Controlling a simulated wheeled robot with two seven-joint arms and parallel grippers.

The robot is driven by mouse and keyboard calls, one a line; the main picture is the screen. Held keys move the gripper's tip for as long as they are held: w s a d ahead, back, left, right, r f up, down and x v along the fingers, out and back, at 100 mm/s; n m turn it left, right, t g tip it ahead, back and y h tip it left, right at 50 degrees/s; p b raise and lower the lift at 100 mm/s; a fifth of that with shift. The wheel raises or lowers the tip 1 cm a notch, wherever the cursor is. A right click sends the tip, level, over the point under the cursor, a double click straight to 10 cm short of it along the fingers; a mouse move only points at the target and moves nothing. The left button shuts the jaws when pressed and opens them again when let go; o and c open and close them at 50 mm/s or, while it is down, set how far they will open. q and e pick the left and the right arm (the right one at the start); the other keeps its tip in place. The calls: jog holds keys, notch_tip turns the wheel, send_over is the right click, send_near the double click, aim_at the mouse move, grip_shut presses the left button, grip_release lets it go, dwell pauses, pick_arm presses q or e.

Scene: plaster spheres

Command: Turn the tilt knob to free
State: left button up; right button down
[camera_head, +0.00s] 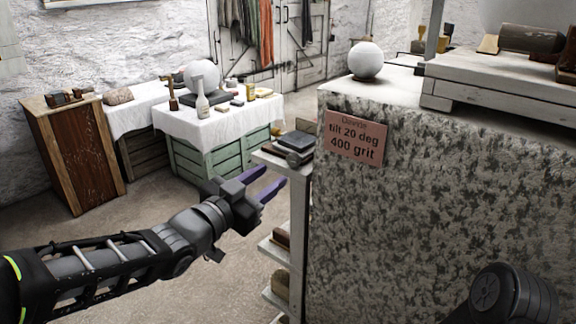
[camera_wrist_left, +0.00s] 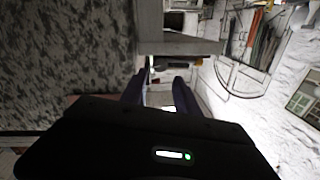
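I cannot make out a clear tilt knob in either view. A pink sign (camera_head: 355,138) reading "tilt 20 deg, 400 grit" is fixed to the speckled block. A small dark device with a rounded part (camera_head: 299,141) lies on the side shelf left of the block; I cannot tell whether it is a knob. My left gripper (camera_head: 275,175) is open and empty, its purple fingers just left of the shelf and apart from it. In the left wrist view the left gripper's fingers (camera_wrist_left: 158,92) show apart with nothing between them. My right gripper is not in view.
The large speckled block (camera_head: 430,215) fills the right side, with a white sphere (camera_head: 366,61) on top. The white side shelf (camera_head: 275,160) has lower boards. Behind are a cloth-covered table (camera_head: 225,125) and a wooden cabinet (camera_head: 75,155). Floor between is clear.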

aim_at(291, 161)
pick_arm(q)
jog(key=shift+w+d, duration=0.1)
jog(key=x, duration=0.7)
jog(key=shift+w+d+f, duration=0.1)
jog(key=shift+w+d, duration=0.05)
jog(key=shift+w, duration=0.1)
grip_shut()
